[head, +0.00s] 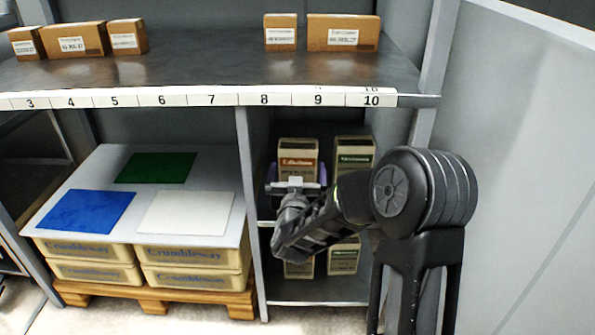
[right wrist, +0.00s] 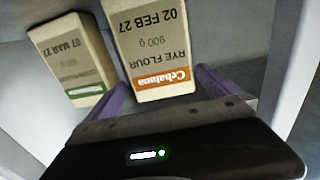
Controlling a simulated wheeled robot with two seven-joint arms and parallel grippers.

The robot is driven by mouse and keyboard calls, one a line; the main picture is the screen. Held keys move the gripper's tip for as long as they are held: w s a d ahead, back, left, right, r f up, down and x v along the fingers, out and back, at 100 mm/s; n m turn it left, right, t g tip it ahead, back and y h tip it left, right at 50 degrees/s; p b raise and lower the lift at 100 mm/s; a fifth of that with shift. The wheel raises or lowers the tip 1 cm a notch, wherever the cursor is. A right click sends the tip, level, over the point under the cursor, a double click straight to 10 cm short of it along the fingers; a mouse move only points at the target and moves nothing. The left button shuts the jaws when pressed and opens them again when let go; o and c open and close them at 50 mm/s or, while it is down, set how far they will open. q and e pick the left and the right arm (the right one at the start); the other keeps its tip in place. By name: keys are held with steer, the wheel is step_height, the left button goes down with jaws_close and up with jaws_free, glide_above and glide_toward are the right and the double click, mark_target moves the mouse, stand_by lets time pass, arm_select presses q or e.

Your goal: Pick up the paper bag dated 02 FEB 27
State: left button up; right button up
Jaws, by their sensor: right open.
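The paper bag dated 02 FEB 27 (right wrist: 155,45) is a pale rye flour bag with an orange band. It appears upside down in the right wrist view. In the head view the orange-banded bag (head: 298,147) stands on the upper shelf of the right cubby, partly hidden by my gripper. My right gripper (head: 297,174) is open in front of it, with a purple finger towards each side. In the right wrist view the gripper (right wrist: 162,88) has the bag's lower end between or just beyond its fingertips; contact is not clear. My left gripper is not in view.
A green-banded bag dated 07 MAR 27 (right wrist: 75,60) stands close beside the target bag. More bags (head: 343,258) stand on the shelf below. A post (head: 250,200) bounds the cubby's left side. Cardboard boxes (head: 343,33) sit on the numbered shelf (head: 200,68) above.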

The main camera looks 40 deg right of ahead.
mark_target(297, 163)
steer(key=shift+w+d, duration=0.25)
steer(key=shift+w, duration=0.1)
steer(key=shift+d, duration=0.1)
steer(key=shift+w+d+f+b, duration=0.1)
steer(key=shift+w+d+b, duration=0.1)
steer(key=shift+w+b, duration=0.15)
steer(key=b+x, duration=0.1)
steer(key=x, duration=0.2)
steer(key=shift+w+d, duration=0.15)
steer(key=shift+w, duration=0.05)
steer(key=shift+w+d, duration=0.25)
steer(key=shift+w, duration=0.1)
steer(key=shift+c, duration=0.4)
